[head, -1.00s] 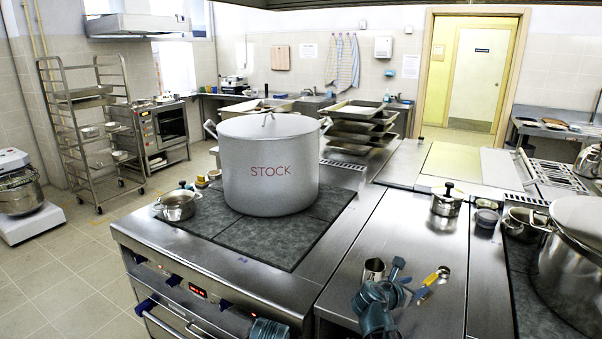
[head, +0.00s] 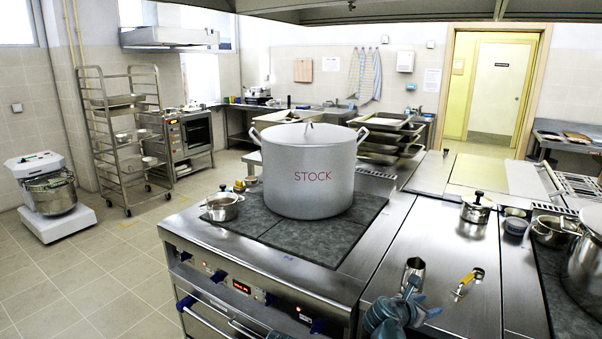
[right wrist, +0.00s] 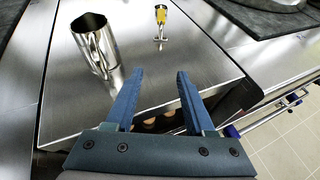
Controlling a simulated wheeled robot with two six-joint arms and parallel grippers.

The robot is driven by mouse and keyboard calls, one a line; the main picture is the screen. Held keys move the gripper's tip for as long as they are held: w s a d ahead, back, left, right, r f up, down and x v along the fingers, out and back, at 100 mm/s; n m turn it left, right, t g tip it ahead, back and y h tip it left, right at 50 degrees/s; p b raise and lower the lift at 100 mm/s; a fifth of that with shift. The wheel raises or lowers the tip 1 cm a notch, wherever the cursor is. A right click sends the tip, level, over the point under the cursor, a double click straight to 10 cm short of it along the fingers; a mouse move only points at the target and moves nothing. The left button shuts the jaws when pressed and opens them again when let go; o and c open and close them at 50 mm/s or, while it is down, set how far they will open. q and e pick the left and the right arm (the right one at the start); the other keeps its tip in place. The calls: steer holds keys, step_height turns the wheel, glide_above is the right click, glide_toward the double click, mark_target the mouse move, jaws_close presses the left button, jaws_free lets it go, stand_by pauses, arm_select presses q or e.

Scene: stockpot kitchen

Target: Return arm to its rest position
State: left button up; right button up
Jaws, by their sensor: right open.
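My right gripper (head: 412,292) is low in the head view, at the front edge of the steel counter (head: 450,240). In the right wrist view its two blue fingers (right wrist: 160,82) are apart with nothing between them. A steel jug (head: 413,268) stands upright just behind the gripper in the head view; it also shows to the left of the fingers in the right wrist view (right wrist: 94,45). A yellow-handled tool (head: 466,282) lies on the counter to the right, apart from the gripper. My left gripper is not in view.
A large stockpot (head: 312,190) marked STOCK stands on the dark cooktop (head: 270,228), with a small pot (head: 222,208) to its left. A lidded pot (head: 476,210) and another big pot (head: 590,255) are at the right. Open floor (head: 95,270) lies to the left.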

steer(key=s+a+f+m+g+y+p, duration=0.2)
steer(key=s+a+m, duration=0.4)
steer(key=a, duration=0.3)
steer(key=s+a+f+m+g+y+p, duration=0.1)
steer(key=s+a+m+g+y+p, duration=0.2)
steer(key=s+a+m, duration=0.4)
steer(key=s+a+f+m+g+y+p, duration=0.2)
steer(key=s+a+m, duration=0.5)
steer(key=a, duration=0.4)
steer(key=shift+s+f+m+g+y, duration=0.15)
steer(key=shift+f+m+g+y, duration=0.3)
steer(key=shift+y, duration=0.75)
steer(key=shift+a+r, duration=0.1)
steer(key=shift+a, duration=0.05)
